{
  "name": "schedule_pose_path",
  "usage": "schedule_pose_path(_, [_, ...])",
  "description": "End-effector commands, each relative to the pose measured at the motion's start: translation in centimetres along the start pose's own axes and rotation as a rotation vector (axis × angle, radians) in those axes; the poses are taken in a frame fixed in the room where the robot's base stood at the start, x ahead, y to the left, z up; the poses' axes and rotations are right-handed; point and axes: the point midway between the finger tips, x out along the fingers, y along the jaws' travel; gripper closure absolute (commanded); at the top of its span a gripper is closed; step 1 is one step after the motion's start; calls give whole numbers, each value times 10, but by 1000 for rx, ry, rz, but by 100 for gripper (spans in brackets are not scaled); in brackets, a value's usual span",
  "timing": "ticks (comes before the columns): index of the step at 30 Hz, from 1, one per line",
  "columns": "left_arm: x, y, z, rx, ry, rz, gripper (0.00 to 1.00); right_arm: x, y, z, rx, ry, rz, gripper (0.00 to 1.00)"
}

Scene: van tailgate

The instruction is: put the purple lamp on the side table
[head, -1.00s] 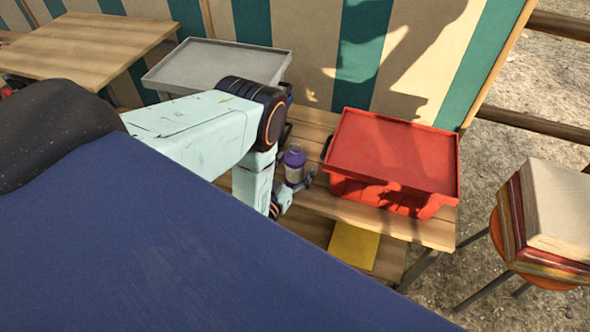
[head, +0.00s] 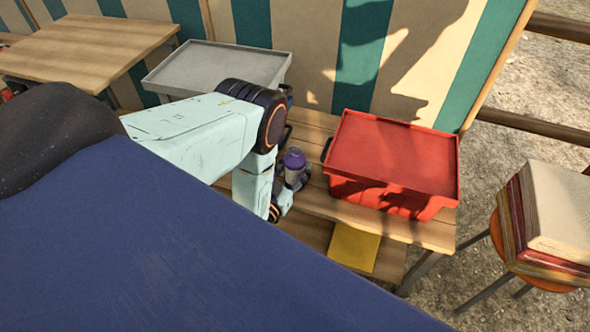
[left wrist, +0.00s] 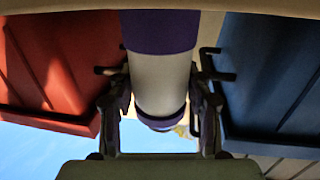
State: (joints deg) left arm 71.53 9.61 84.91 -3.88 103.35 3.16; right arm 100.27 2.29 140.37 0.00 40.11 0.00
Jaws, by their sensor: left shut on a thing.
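The purple lamp (head: 294,159), with a purple cap and a pale clear body, stands upright between the two crates on the wooden bench (head: 318,202). My left gripper (head: 293,180) is shut around its body. In the left wrist view the lamp (left wrist: 161,85) fills the space between the two fingers (left wrist: 160,112). Whether its base touches the bench is hidden. A wooden table (head: 85,48) stands at the back left; I cannot tell whether it is the side table. My right gripper is not in view.
A red lidded crate (head: 392,155) is close right of the lamp. A grey-lidded blue crate (head: 217,67) is behind my left arm. A yellow sheet (head: 353,247) lies below. A striped cloth wall (head: 300,50) closes the back.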

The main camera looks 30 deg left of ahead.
Motion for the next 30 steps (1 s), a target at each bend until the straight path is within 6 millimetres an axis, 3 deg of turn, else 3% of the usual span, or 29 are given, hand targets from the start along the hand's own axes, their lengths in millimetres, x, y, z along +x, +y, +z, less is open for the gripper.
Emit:
schedule_pose_path(5, [1,0,-14,-1,1,0,96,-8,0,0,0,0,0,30])
schedule_pose_path(18, [0,1,-90,0,1,-1,96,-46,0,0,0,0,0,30])
schedule_pose_path(30, [0,4,-106,-1,2,19,96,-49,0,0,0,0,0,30])
